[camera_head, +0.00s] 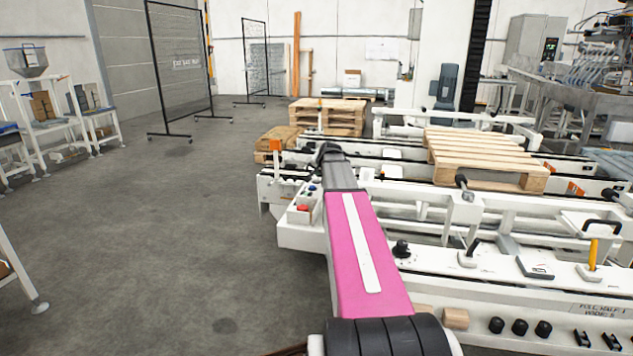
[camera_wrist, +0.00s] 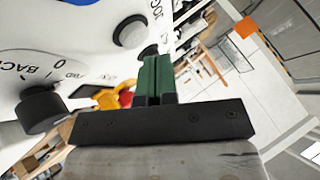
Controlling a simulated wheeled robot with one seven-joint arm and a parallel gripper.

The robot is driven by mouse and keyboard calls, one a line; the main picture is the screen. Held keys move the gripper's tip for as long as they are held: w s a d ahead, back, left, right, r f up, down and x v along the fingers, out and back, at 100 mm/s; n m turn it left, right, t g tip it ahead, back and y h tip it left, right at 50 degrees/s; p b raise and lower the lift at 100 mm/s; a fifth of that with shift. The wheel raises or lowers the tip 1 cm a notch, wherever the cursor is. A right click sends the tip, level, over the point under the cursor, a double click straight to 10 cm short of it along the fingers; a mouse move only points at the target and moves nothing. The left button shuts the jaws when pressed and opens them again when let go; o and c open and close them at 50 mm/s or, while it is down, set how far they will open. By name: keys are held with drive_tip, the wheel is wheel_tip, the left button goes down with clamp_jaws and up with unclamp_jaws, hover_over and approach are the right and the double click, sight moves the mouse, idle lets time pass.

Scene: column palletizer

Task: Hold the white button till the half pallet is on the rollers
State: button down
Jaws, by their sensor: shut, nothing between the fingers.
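In the wrist view my gripper (camera_wrist: 153,62) has its green fingers shut with nothing between them. The fingertips are beside a white control panel (camera_wrist: 85,25). A round pale button in a black ring (camera_wrist: 130,33), seemingly the white button, is just left of the fingertips. A dark round part (camera_wrist: 149,51) is at the tips; I cannot tell whether they touch it. In the head view the fingers are hidden behind my arm. A wooden pallet (camera_head: 485,155) lies on the white conveyor frame at right; I cannot tell whether it is the half pallet.
A black selector knob (camera_wrist: 40,108) and a red-and-yellow stop button (camera_wrist: 125,98) are near my fingers. The control box (camera_head: 300,211) is left of my arm. Stacked pallets (camera_head: 327,116) stand behind.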

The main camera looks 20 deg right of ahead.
drive_tip(key=shift+f, duration=0.2)
idle(0.4)
drive_tip(key=shift+f, duration=0.2)
